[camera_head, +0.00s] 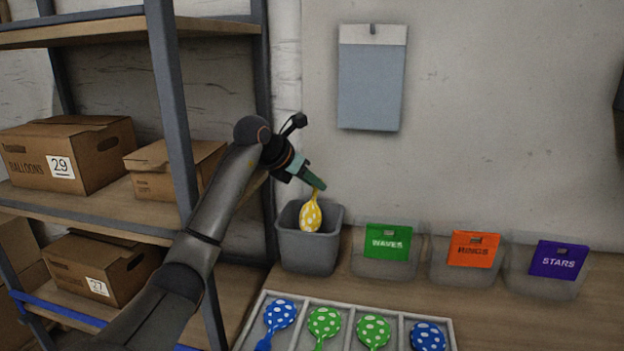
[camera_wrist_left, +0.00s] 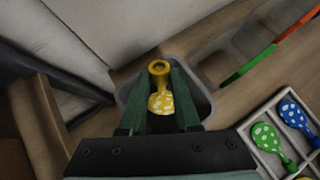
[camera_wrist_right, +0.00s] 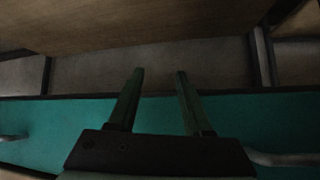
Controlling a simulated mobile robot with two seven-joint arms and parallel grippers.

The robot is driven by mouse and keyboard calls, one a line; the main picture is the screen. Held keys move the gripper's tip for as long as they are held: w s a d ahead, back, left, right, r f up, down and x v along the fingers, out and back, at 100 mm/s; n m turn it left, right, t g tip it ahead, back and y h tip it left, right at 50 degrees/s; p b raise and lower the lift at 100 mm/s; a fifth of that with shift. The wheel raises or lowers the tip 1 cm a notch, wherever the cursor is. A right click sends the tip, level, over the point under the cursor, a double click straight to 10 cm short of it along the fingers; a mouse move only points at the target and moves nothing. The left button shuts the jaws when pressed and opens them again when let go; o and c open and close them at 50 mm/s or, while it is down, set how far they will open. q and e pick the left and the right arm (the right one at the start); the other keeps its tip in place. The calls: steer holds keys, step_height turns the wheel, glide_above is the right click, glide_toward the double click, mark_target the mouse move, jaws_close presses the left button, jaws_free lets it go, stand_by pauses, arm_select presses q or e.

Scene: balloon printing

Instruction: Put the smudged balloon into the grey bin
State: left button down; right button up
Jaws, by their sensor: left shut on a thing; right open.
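A yellow balloon with white spots (camera_head: 311,216) hangs by its neck from my left gripper (camera_head: 318,186), over the opening of the grey bin (camera_head: 309,257). In the left wrist view the yellow balloon (camera_wrist_left: 161,101) is between the two green fingers, with its ring-shaped mouth toward the camera and the grey bin's rim (camera_wrist_left: 205,98) around it. I cannot make out a smudge on it. My right gripper (camera_wrist_right: 160,72) shows only in the right wrist view, open and empty.
Clear bins labelled WAVES (camera_head: 388,262), RINGS (camera_head: 466,270) and STARS (camera_head: 547,277) stand right of the grey bin. A divided tray (camera_head: 345,304) with several blue and green spotted balloons lies in front. A shelf with cardboard boxes (camera_head: 75,160) stands at left.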

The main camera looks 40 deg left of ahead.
arm_select(q)
steer(key=c, duration=0.8)
jaws_free()
steer(key=shift+o, duration=1.3)
arm_select(e)
steer(key=shift+s+d+f, duration=0.1)
steer(key=shift+s+f, duration=0.1)
steer(key=shift+s, duration=0.05)
arm_select(q)
steer(key=shift+r, duration=0.15)
steer(key=shift+r+p, duration=0.6)
steer(key=shift+p, duration=0.05)
step_height(320, 180, up, 4)
steer(key=p, duration=0.3)
steer(key=shift+f, duration=0.25)
step_height(320, 180, up, 3)
steer(key=p, duration=0.3)
steer(key=shift+r+p, duration=0.1)
steer(key=shift+p, duration=0.2)
arm_select(e)
step_height(320, 180, up, 6)
steer(key=s+d, duration=0.1)
steer(key=d, duration=0.1)
steer(key=shift+r+h, duration=0.15)
steer(key=shift+h, duration=0.15)
